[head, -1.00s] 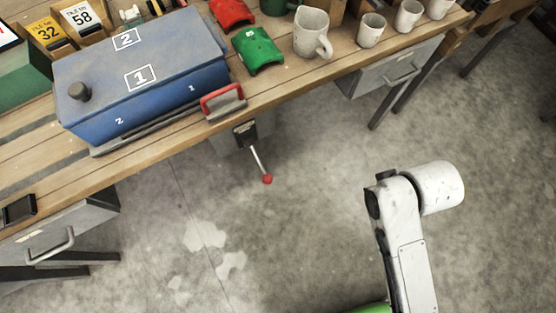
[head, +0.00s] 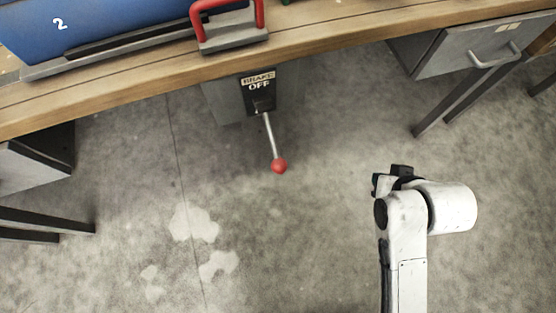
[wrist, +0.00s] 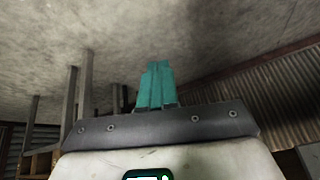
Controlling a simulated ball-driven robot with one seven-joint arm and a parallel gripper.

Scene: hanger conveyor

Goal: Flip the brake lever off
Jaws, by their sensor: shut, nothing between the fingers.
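The brake lever (head: 269,135) is a thin metal rod with a red ball knob (head: 279,166) at its end. It comes out of a dark plate (head: 258,90) labelled "BRAKE OFF", on a grey box under the bench edge. In the head view the rod points down and slightly right. My gripper (wrist: 155,85) shows in the wrist view with its teal fingers together and empty. In the head view my arm is to the right of the lever and clear of it; the fingers cannot be made out there. The lever is not in the wrist view.
The wooden bench (head: 340,38) crosses the top of the head view. A red handle on a grey base (head: 232,28) stands above the lever, beside a blue case (head: 110,28). A grey drawer (head: 470,45) and bench legs are at right. The floor below the lever is open.

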